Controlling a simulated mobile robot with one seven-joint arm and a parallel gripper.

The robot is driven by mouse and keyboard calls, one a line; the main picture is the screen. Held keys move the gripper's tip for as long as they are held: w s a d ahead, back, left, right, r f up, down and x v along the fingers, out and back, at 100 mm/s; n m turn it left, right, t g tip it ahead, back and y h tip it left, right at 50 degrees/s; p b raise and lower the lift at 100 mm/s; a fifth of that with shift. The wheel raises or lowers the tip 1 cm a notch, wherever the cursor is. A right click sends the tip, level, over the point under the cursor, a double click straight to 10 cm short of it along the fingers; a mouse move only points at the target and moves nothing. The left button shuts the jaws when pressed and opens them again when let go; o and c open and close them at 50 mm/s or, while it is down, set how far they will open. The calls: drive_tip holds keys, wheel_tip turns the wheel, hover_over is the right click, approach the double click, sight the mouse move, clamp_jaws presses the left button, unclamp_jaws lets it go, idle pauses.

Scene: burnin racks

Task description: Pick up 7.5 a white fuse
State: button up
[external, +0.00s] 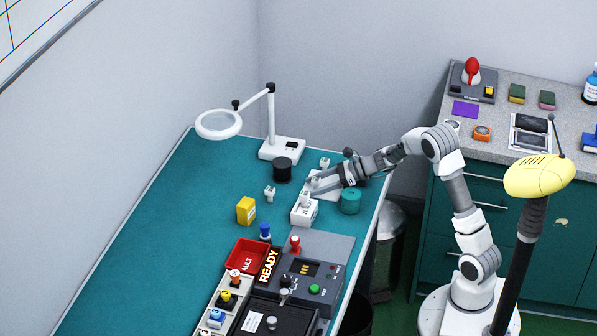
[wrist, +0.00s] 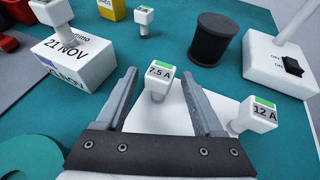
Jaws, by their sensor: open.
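The white 7.5 A fuse (wrist: 158,80) has a green top and a black "7.5 A" label. It stands on a white plate (wrist: 185,112), between the spread fingers of my gripper (wrist: 160,92) in the wrist view. My gripper is open and neither finger visibly touches the fuse. In the external view my gripper (external: 312,187) is low over the bench, reaching in from the right, and largely covers the 7.5 A fuse. A white fuse marked 12 A (wrist: 259,114) stands just right of my right finger in the wrist view.
A white block (wrist: 78,68) marked "21 NOV" stands left of my gripper. A black cylinder (wrist: 212,40) and the lamp base (wrist: 280,66) stand behind. Another small white fuse (external: 270,193) stands on the teal bench (external: 180,230). A teal roll (external: 350,201) sits close below my gripper.

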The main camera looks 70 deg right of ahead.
clamp_jaws()
drive_tip(key=shift+r, duration=0.1)
idle(0.3)
